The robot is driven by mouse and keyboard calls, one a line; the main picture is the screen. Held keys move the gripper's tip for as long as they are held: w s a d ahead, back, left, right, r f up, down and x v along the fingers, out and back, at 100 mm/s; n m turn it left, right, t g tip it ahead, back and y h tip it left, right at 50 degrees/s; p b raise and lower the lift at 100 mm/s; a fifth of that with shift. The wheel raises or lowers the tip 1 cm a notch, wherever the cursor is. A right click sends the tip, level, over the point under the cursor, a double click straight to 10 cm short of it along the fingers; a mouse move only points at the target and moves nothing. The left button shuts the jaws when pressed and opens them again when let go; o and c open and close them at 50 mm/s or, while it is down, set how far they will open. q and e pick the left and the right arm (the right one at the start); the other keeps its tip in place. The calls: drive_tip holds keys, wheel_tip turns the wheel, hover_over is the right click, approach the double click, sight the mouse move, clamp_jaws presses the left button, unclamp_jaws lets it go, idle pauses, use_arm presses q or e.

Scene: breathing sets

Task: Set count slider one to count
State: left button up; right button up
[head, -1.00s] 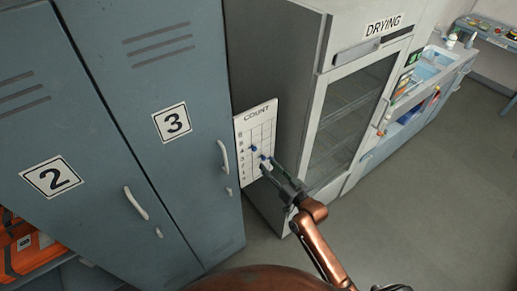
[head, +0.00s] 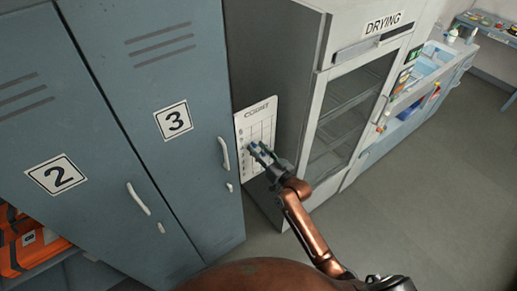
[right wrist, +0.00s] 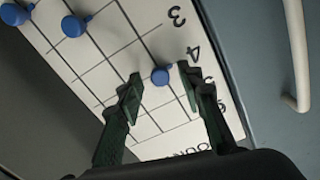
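The white count board (head: 262,108) with its black grid hangs on the grey side between locker 3 and the drying cabinet. In the right wrist view the board (right wrist: 115,70) shows three blue slider knobs. The knob nearest the printed digits (right wrist: 161,75) stands near the rows marked 4 and 5. The middle knob (right wrist: 72,26) and the far knob (right wrist: 14,13) stand at lower counts. My right gripper (head: 258,151) is open at the board. In the wrist view its fingertips (right wrist: 162,83) lie either side of the nearest knob, with visible gaps. My left gripper is out of view.
Locker 3 (head: 190,80) with its protruding handle (head: 224,154) stands just left of the board. The drying cabinet (head: 350,110) stands to the right. The grey floor (head: 430,190) is clear at the lower right.

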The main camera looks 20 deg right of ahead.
drive_tip(key=shift+c, duration=0.7)
clamp_jaws()
drive_tip(key=shift+f, duration=0.1)
